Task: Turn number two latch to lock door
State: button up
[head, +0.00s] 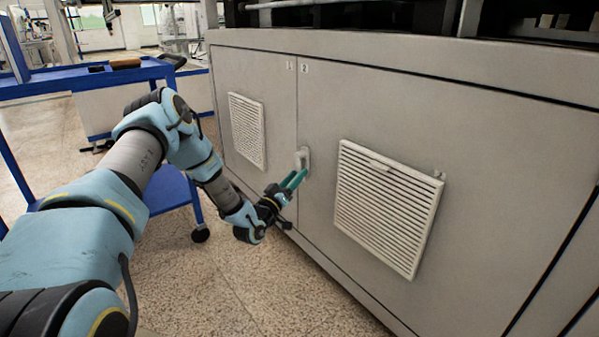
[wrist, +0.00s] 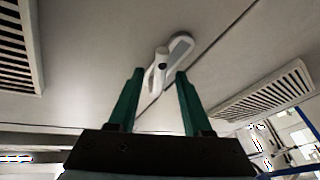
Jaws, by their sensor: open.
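A grey cabinet has a door marked 2 (head: 320,115) to the right of a door marked 1 (head: 275,85). A small pale latch (head: 303,158) sits by the seam between them, at the left edge of the number two door. In the wrist view the white latch handle (wrist: 161,58) stands beside a rounded plate with a grey inset (wrist: 181,45). My gripper (head: 296,178) has green fingers that are open, just below and in front of the latch. In the wrist view my gripper (wrist: 159,73) has the handle between its fingertips, with gaps on both sides; whether it touches is unclear.
A slatted vent (head: 388,205) is on the number two door, and another vent (head: 247,130) on the number one door. A blue wheeled cart (head: 170,190) stands left, behind my arm. Speckled floor below is clear.

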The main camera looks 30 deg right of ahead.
jog(key=v, duration=0.8)
jog(key=shift+p, duration=0.4)
jog(key=shift+a, duration=0.1)
jog(key=shift+c, duration=0.3)
